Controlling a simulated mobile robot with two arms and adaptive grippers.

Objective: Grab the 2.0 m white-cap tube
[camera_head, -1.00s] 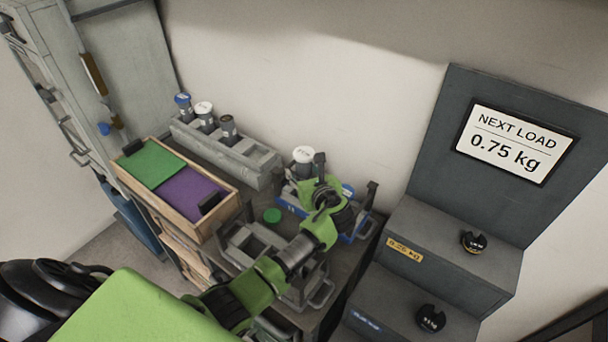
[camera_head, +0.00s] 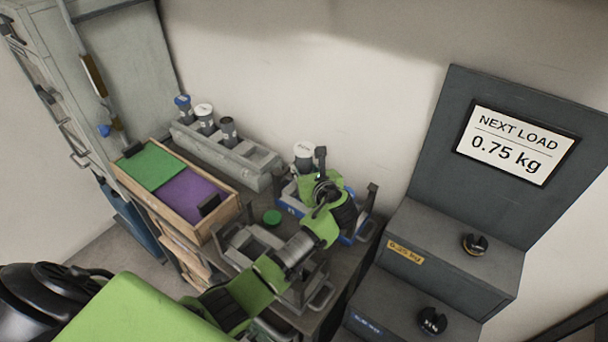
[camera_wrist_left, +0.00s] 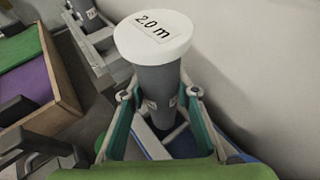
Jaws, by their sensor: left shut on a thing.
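The 2.0 m white-cap tube (camera_wrist_left: 158,85) stands upright in the left wrist view, with a grey body and "2.0 m" on its cap. My left gripper (camera_wrist_left: 158,112) is shut on its body below the cap, one finger on each side. In the head view, the tube's white cap (camera_head: 304,149) shows behind my left gripper (camera_head: 308,172), over the blue rack (camera_head: 362,229). The tube's lower end is hidden, so I cannot tell how deep it sits. My right gripper is not in view.
A grey rack (camera_head: 257,168) at the back holds a blue-cap, a white-cap and a dark-cap tube. A wooden tray (camera_head: 222,222) with green and purple panels stands left. A green cap (camera_head: 272,217) lies nearby. The wall is close behind; dark steps (camera_head: 445,240) stand right.

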